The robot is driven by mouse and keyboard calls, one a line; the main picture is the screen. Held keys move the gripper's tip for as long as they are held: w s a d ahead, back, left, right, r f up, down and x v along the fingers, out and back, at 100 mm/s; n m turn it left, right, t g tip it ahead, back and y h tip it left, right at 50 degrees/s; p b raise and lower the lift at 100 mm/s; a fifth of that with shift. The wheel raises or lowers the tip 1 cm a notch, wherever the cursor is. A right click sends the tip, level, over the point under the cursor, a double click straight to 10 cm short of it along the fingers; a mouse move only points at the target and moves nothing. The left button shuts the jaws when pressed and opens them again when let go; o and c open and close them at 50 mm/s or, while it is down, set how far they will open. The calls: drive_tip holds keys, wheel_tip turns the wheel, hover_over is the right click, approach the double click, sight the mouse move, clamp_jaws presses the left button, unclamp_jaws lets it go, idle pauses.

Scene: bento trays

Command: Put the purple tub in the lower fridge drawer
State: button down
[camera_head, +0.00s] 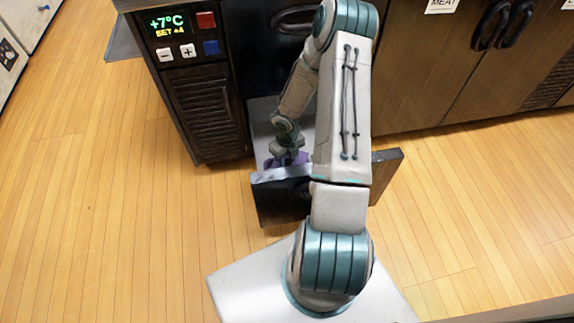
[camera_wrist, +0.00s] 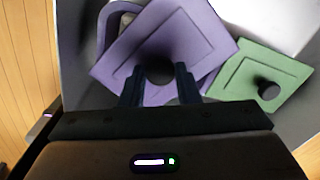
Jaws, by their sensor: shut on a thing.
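The purple tub shows in the wrist view as a square purple lid (camera_wrist: 205,45) with a dark round knob. My gripper (camera_wrist: 160,78) is shut on this knob. In the head view, a bit of the purple tub (camera_head: 272,162) shows below my gripper (camera_head: 287,152), inside the pulled-out fridge drawer (camera_head: 283,200). The tub's sides are mostly hidden by its lid. I cannot tell whether it rests on the drawer floor.
A green lid (camera_wrist: 262,72) with a dark knob lies beside the purple one, close to it or touching. A greyish-purple rim (camera_wrist: 112,18) shows behind the purple lid. My arm hides much of the drawer. The wooden floor (camera_head: 100,220) to the left is clear.

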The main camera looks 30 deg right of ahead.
sight(287, 162)
wheel_tip(287, 162, down, 3)
drive_tip(key=shift+f+b, duration=0.15)
drive_tip(key=shift+b, duration=0.5)
drive_tip(key=c, duration=1.1)
unclamp_jaws()
